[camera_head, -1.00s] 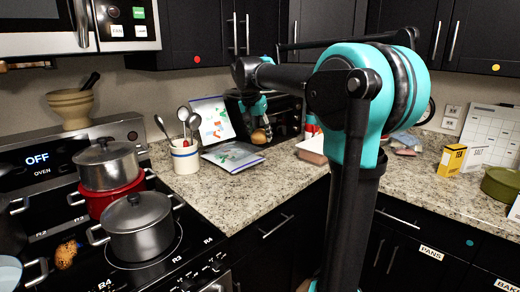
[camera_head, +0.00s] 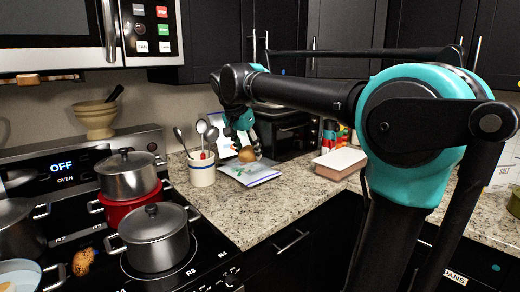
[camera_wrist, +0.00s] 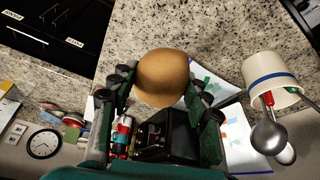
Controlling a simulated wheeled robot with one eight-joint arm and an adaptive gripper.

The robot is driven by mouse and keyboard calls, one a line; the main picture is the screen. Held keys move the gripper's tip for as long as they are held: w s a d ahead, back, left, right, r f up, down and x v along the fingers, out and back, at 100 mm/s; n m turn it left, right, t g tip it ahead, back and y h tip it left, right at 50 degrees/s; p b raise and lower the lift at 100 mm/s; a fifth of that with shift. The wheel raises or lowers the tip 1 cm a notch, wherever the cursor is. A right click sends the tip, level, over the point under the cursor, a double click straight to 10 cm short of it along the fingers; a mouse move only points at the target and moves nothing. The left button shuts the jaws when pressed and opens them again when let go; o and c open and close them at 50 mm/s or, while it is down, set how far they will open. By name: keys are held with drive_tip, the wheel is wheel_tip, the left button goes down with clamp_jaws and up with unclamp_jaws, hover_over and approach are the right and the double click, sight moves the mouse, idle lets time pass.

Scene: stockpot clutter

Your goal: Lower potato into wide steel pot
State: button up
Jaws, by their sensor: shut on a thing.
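My gripper (camera_head: 243,132) is shut on a brown, rounded potato (camera_head: 247,156) above the counter, right of the stove. In the wrist view the potato (camera_wrist: 163,77) sits between the fingertips, with granite behind it. A lidded steel pot (camera_head: 156,243) stands on the front right burner. Another lidded steel pot (camera_head: 127,178) is stacked on a red pot (camera_head: 128,208) behind it. A steel pot (camera_head: 17,238) and a pale blue-lined vessel (camera_head: 16,277) are cut off at the left edge. I cannot tell which is the wide steel pot.
A white utensil crock (camera_head: 202,172) with several spoons stands between the stove and my gripper. An open booklet (camera_head: 262,175) lies below the potato. A pink-and-white box (camera_head: 338,164) is to the right. A mottled orange item (camera_head: 83,262) lies on the stove. The front counter is clear.

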drive_tip(key=s+a+f, duration=0.2)
drive_tip(key=s+a, duration=1.2)
drive_tip(key=a, duration=0.5)
drive_tip(key=s+a+f, duration=0.3)
drive_tip(key=s+a, duration=1.2)
drive_tip(key=a, duration=0.4)
drive_tip(key=s+a+f, duration=0.3)
drive_tip(key=s+a, duration=1.1)
drive_tip(key=a, duration=0.4)
drive_tip(key=shift+s+a, duration=0.25)
drive_tip(key=shift+a, duration=0.15)
drive_tip(key=shift+w+d, duration=0.1)
drive_tip(key=shift+w+d, duration=0.15)
drive_tip(key=shift+w, duration=0.05)
drive_tip(key=shift+f, duration=0.1)
drive_tip(key=shift+f, duration=3.4)
drive_tip(key=shift+f, duration=0.1)
